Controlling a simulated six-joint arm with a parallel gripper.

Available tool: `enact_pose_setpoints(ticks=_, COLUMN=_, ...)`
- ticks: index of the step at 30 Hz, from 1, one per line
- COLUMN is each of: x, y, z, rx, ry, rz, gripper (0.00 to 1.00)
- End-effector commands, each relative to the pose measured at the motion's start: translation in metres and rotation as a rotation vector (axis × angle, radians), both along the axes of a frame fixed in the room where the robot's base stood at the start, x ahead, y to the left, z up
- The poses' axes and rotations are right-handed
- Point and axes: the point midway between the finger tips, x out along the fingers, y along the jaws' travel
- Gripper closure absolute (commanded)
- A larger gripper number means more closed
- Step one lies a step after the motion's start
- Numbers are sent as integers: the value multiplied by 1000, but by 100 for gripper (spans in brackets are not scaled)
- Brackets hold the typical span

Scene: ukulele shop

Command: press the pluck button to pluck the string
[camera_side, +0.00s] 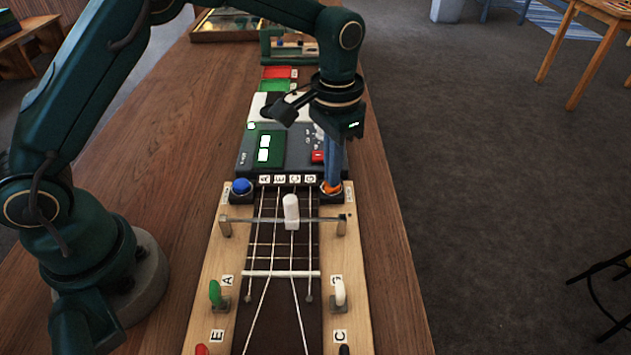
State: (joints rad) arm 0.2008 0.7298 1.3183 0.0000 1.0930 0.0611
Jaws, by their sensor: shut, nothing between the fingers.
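The ukulele-like board (208,265) lies on the wooden bench, with pale strings (275,225) over a dark fretboard. A blue round button (241,186) sits at its upper left and an orange round button (330,188) at its upper right. Their small labels are too small to read, so I cannot tell which is the pluck button. My gripper (332,182) is shut and empty, pointing down at the orange button. Its tips overlap the button in this view, and I cannot tell whether they touch it. A white slider block (291,212) stands on a metal crossbar (265,219).
A grey device (244,157) with a green lit display lies behind the board. Coloured tuning pegs, including a green one (215,293) and a white one (340,292), stand up along both sides. The bench (385,250) is clear to the right of the board.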

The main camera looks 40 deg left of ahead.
Motion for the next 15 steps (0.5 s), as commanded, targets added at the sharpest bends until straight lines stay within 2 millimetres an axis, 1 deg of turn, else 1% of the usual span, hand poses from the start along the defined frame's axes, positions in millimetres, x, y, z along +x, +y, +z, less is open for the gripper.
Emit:
enact_pose_setpoints(ticks=5, x=0, y=0, z=-6, rx=1, ry=2, rz=0, gripper=100)
enact_pose_setpoints(ticks=11, x=0, y=0, z=-5, rx=0, ry=1, rz=0, gripper=100)
enact_pose_setpoints(ticks=15, x=0, y=0, z=1, rx=0, ry=-1, rz=0, gripper=100)
